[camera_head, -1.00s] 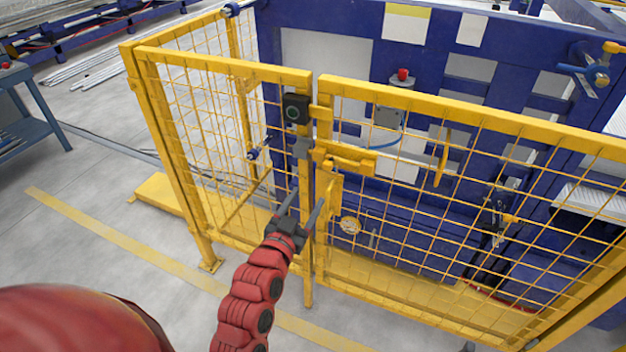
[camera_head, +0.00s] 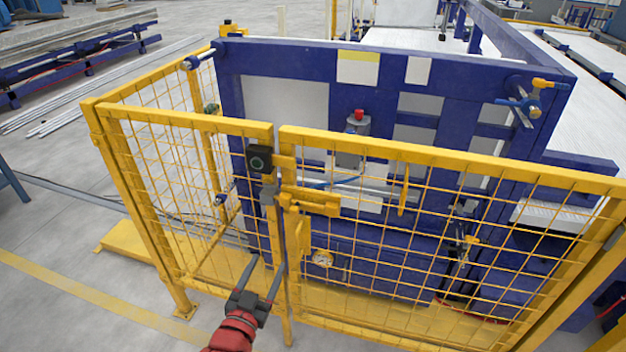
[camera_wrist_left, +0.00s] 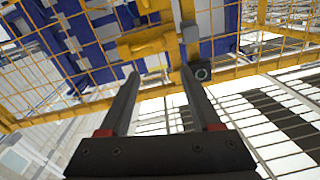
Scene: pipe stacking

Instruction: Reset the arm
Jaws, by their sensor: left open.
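My left gripper (camera_head: 264,277) is at the lower middle of the head view, on the red arm, in front of the yellow mesh fence. Its two dark fingers are apart with nothing between them. In the left wrist view the fingers (camera_wrist_left: 160,78) point up toward the gate's yellow latch (camera_wrist_left: 147,42) and the dark box with a round button (camera_wrist_left: 202,72). In the head view the latch (camera_head: 312,203) and box (camera_head: 260,160) are above the gripper. I cannot tell if a finger touches the gate post. My right gripper is not in view.
The yellow mesh gate (camera_head: 450,160) spans the right side, with a blue machine (camera_head: 290,60) behind it. A yellow fence post (camera_head: 140,210) stands at the left. Grey floor (camera_head: 60,230) with a yellow line is free at the lower left.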

